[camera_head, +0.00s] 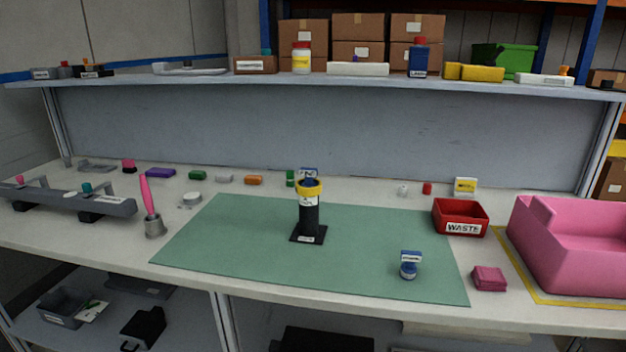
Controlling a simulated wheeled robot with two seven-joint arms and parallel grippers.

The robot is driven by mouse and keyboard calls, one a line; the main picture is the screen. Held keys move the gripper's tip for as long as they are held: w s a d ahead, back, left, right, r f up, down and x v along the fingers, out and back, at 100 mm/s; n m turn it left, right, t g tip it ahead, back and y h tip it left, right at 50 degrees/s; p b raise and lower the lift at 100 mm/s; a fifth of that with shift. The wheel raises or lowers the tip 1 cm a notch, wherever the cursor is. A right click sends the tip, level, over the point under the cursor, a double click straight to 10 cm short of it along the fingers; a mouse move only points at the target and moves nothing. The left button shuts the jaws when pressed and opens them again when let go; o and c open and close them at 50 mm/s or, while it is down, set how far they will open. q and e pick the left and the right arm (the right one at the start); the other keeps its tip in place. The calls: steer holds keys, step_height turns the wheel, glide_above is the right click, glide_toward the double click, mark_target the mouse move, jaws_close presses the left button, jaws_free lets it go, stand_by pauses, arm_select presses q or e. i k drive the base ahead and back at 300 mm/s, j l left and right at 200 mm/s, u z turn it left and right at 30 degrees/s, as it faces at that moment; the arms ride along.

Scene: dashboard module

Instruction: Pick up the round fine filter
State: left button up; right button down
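I cannot read any label that names the round fine filter. A flat round white and grey piece (191,199) lies on the table left of the mat's back edge. A black upright cylinder (309,215) with a yellow collar and a white label stands on a black base at the mat's middle, with something blue in its top. Neither of my grippers is in view.
A red WASTE bin (460,217), a pink block (489,279) and a large pink tub (575,250) stand at the right. The mat's left part is clear.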

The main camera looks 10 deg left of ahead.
mark_target(308, 173)
steer(key=i+j+u, duration=0.55)
steer(key=i, duration=0.25)
